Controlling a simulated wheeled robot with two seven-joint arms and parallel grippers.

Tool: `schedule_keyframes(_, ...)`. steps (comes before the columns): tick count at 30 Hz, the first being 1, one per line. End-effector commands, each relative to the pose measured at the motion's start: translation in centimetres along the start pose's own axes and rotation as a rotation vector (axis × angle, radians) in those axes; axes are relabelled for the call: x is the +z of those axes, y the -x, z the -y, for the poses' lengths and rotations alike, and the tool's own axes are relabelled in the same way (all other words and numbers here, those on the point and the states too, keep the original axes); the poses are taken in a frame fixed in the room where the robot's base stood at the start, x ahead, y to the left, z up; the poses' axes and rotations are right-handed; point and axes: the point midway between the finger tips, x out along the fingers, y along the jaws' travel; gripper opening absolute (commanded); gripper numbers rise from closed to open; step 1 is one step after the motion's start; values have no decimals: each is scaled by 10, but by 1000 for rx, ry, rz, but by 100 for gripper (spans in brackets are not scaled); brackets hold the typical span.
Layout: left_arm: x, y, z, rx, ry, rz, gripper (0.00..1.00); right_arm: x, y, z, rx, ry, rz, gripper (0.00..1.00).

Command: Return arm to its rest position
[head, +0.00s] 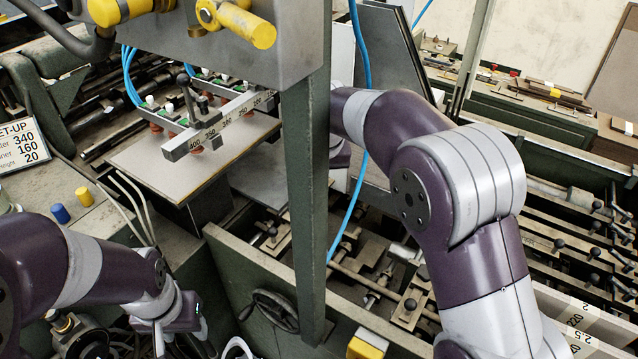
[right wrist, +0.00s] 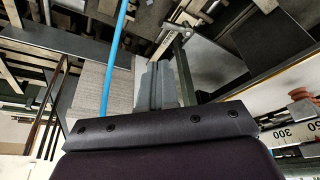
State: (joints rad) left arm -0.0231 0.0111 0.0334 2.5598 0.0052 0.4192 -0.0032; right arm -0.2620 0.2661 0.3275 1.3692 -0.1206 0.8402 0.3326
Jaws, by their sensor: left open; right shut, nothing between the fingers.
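My right arm (head: 455,200) rises from the lower right and reaches forward. Its far end passes behind the green upright post (head: 308,200), so its gripper is mostly hidden in the head view. In the right wrist view my right gripper (right wrist: 163,80) shows as grey fingers beyond the dark wrist housing, shut with nothing between them. My left arm (head: 85,265) comes in low at the left. My left gripper (head: 163,335) hangs beside the machine near the bottom edge, open and apparently empty, its fingertips partly out of clear view.
A blue hose (head: 360,150) hangs close to my right forearm, and also shows in the right wrist view (right wrist: 115,60). A handwheel (head: 275,308) is below. A yellow-handled box (head: 230,40) overhangs the upper left.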

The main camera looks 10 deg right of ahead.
Motion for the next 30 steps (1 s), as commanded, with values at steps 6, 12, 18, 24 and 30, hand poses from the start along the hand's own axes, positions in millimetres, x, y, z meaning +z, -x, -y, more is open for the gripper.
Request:
schedule_keyframes(6, 0, 0, 0, 0, 0, 0, 50, 0, 1, 0, 0, 0, -1, 0)
schedule_keyframes(12, 0, 0, 0, 0, 0, 0, 50, 0, 0, 0, 0, 1, -1, 0)
schedule_keyframes(18, 0, 0, 0, 0, 0, 0, 50, 36, -25, -3, -22, 117, 31, 0)
schedule_keyframes(24, 0, -3, 0, 0, 0, 0, 50, 160, -39, -55, -29, 153, 154, 0)
schedule_keyframes(30, 1, -6, 0, 0, 0, 0, 50, 261, -26, -94, -17, 74, 245, 0)
